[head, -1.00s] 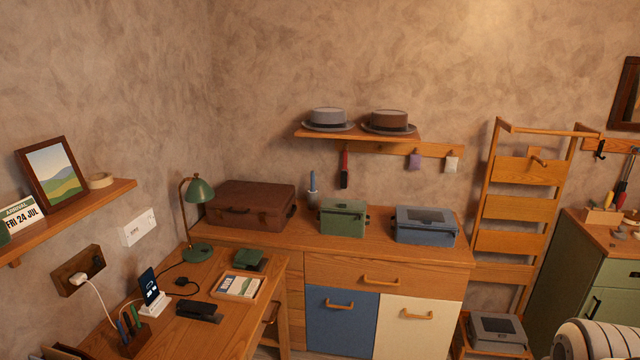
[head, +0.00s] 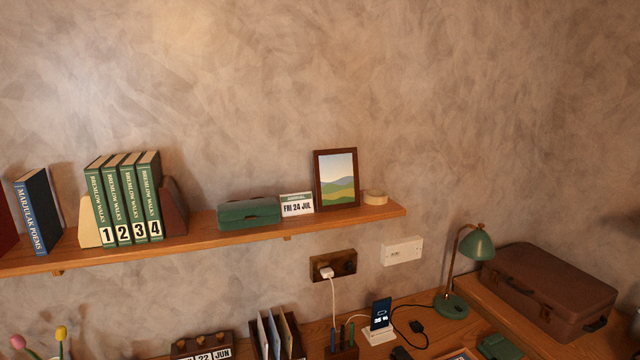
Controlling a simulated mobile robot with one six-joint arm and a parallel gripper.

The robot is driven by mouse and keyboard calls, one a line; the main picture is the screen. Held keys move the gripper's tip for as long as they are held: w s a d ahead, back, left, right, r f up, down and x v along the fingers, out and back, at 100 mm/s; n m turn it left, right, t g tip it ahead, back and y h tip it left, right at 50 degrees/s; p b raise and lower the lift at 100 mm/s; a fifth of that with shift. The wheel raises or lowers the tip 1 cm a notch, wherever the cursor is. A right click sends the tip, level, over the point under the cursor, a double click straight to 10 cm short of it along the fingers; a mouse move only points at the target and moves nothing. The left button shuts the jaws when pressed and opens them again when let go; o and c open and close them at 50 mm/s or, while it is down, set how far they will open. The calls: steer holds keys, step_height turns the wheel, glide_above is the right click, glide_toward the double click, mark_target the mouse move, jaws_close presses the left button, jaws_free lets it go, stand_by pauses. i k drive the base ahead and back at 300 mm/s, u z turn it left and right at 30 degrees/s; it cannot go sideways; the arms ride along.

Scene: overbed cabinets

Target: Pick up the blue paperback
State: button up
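A blue book (head: 39,210) with "MARJULAK POEMS" on its spine stands on the wall shelf (head: 270,230) at the far left of the head view. It leans slightly, with a gap between it and the bookend to its right. The view does not show whether it is a paperback. My gripper is not in view.
Green numbered volumes (head: 125,198) stand between two bookends. A green case (head: 249,213), a date card (head: 297,205), a framed picture (head: 337,179) and a tape roll (head: 375,197) share the shelf. Below are a desk lamp (head: 477,245), a phone (head: 381,313) and a brown suitcase (head: 540,290).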

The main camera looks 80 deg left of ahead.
mark_target(36, 201)
steer(key=z, duration=5.3)
steer(key=i, duration=0.15)
steer(key=z, duration=3)
steer(key=i, duration=0.95)
steer(key=u, duration=0.2)
